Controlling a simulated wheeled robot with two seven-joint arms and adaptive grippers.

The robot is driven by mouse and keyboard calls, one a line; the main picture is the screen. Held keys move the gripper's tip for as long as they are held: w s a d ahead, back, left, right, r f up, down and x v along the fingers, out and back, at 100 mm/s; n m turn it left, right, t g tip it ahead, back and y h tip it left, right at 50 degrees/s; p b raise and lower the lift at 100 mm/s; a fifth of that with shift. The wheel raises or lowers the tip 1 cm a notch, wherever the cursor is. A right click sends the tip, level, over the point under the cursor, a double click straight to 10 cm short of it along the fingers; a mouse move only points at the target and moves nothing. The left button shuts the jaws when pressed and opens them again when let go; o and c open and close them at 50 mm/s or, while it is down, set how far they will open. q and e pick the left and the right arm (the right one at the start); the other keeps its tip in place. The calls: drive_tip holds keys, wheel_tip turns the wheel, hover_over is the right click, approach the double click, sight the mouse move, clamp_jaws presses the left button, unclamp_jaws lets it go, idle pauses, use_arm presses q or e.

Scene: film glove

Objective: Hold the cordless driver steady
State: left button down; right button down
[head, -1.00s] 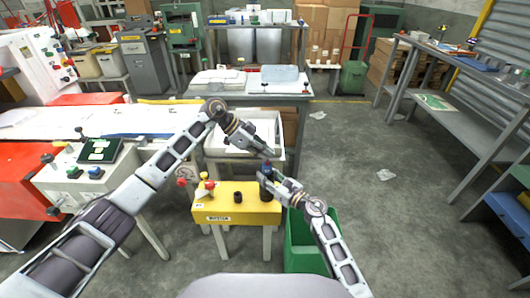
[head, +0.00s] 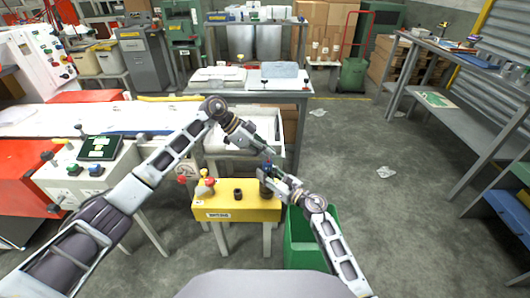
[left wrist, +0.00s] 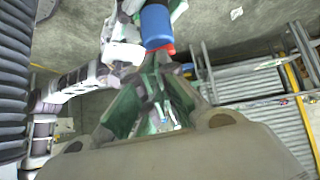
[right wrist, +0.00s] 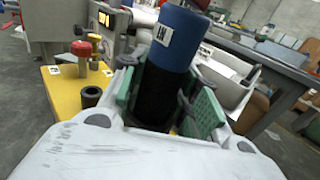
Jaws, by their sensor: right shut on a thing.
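The cordless driver (right wrist: 175,40) is an upright cylinder with a blue upper part, a white label and a black lower part. In the head view the driver (head: 266,188) is at the right end of a yellow block. My right gripper (right wrist: 165,100) is shut on the black part, its green pads on either side. My left gripper (head: 270,154) is just above the driver, apart from it. In the left wrist view the driver (left wrist: 156,24) shows blue, with red at its near end, beyond the left fingertips, which look parted and empty. The driver's lower end is hidden.
The yellow block (head: 215,208) also carries a black ring (head: 238,194) and red knobs (head: 207,184). A green bin (head: 300,255) stands below on the right. A white tray (head: 225,140) and a grey table are behind. The floor to the right is mostly clear.

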use_arm(q)
drive_tip(key=r, duration=0.2)
drive_tip(key=w+r, duration=0.1)
drive_tip(key=r, duration=0.1)
drive_tip(key=shift+a, duration=0.1)
use_arm(e)
drive_tip(key=shift+a+r, duration=0.1)
use_arm(q)
drive_tip(key=w+v, duration=0.1)
drive_tip(key=v, duration=0.9)
drive_tip(key=shift+f, duration=0.15)
use_arm(e)
drive_tip(key=c, duration=1)
unclamp_jaws()
drive_tip(key=shift+v, duration=6.05)
drive_tip(key=shift+w, duration=0.1)
